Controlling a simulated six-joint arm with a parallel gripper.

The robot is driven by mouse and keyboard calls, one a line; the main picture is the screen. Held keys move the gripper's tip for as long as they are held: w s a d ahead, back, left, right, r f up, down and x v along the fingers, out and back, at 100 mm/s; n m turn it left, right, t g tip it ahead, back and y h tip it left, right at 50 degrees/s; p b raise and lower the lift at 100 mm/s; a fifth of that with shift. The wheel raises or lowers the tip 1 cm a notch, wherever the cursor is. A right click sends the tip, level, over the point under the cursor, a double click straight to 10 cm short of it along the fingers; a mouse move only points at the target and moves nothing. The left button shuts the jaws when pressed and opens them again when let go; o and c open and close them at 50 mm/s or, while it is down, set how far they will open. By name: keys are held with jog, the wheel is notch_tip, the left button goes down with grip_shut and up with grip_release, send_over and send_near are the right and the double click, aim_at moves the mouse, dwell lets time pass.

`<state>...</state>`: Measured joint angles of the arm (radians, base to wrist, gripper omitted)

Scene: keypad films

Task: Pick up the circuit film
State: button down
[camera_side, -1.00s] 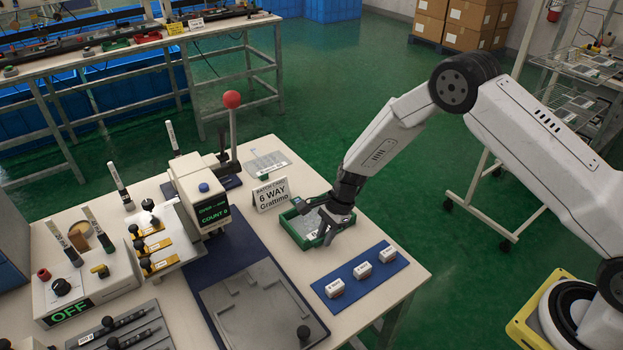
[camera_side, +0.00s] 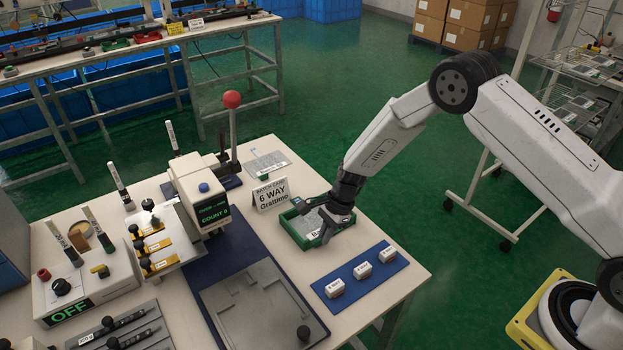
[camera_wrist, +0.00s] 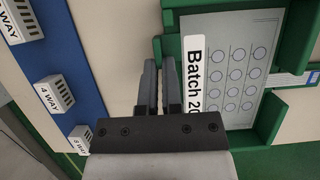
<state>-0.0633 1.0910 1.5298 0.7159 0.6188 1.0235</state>
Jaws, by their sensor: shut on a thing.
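The circuit film (camera_wrist: 230,62) is a pale sheet with rows of printed circles and a white "Batch 20..." label, cut off by my gripper. It lies in a green tray (camera_wrist: 293,50). In the side view the film (camera_side: 307,222) shows in the tray (camera_side: 289,230), partly covered by my gripper. My gripper (camera_side: 328,226) is low over the tray's right side and shut on the film at its labelled edge. In the wrist view the gripper's dark fingers (camera_wrist: 168,72) are close together beside the label; the exact contact is hard to see.
A blue mat (camera_side: 344,296) with three white blocks (camera_side: 363,270) lies in front of the tray. A "6 WAY" batch card (camera_side: 271,195) stands just behind it. A press with a red-knobbed lever (camera_side: 232,100) stands to the left, beside a grey plate (camera_side: 235,318).

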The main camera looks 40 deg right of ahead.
jog(key=shift+r, duration=0.15)
jog(key=shift+r, duration=0.95)
jog(key=s+d+r, duration=0.2)
jog(key=s+r, duration=0.8)
jog(key=s, duration=0.3)
jog(key=shift+s+d+r, duration=0.15)
jog(key=shift+s+r, duration=0.25)
